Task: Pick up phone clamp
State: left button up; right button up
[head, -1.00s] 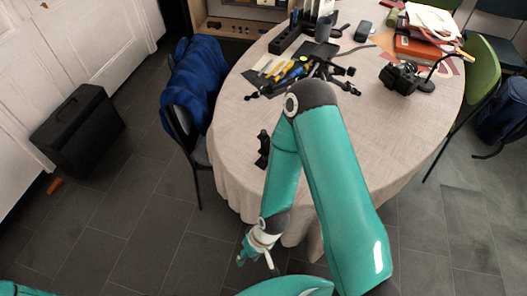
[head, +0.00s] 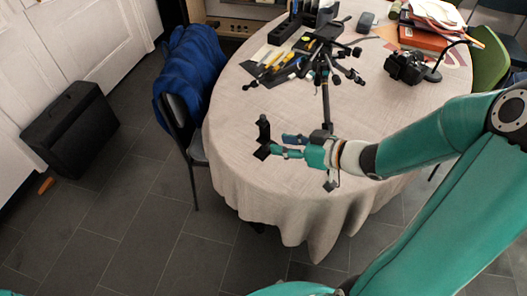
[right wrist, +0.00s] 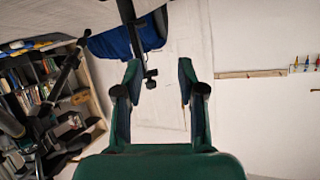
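The phone clamp (head: 264,130) is a small black upright piece with a dark foot, standing near the left front edge of the round table (head: 240,178). My right gripper (head: 280,146) is just right of it in the head view, low over the table and pointing left at it. The tips look very close to the clamp's foot; I cannot tell whether they touch. In the right wrist view my right gripper (right wrist: 159,75) has its two fingers apart. A dark, thin shape shows in the gap, not clear enough to name. My left gripper is not in view.
A black tripod (head: 324,50) stands behind my right gripper, one leg reaching toward it. Tools (head: 270,67) lie at the back left, a camera (head: 405,67) at the right. A chair with a blue jacket (head: 190,75) stands left of the table. The cloth around the clamp is mostly clear.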

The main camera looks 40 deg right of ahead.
jog(key=s+d+r+n+h+b, duration=0.1)
jog(key=s+d+r, duration=0.1)
jog(key=s+d, duration=0.15)
send_near(260, 130)
jog(key=w+f, duration=0.3)
jog(key=w, duration=0.2)
jog(key=shift+a+x, duration=0.2)
jog(key=shift+x, duration=1.25)
jog(key=shift+a+x, duration=0.2)
jog(key=shift+x, duration=1.25)
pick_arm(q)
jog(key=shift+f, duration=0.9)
pick_arm(e)
jog(key=shift+s+r, duration=0.1)
jog(key=shift+t, duration=0.3)
grip_shut()
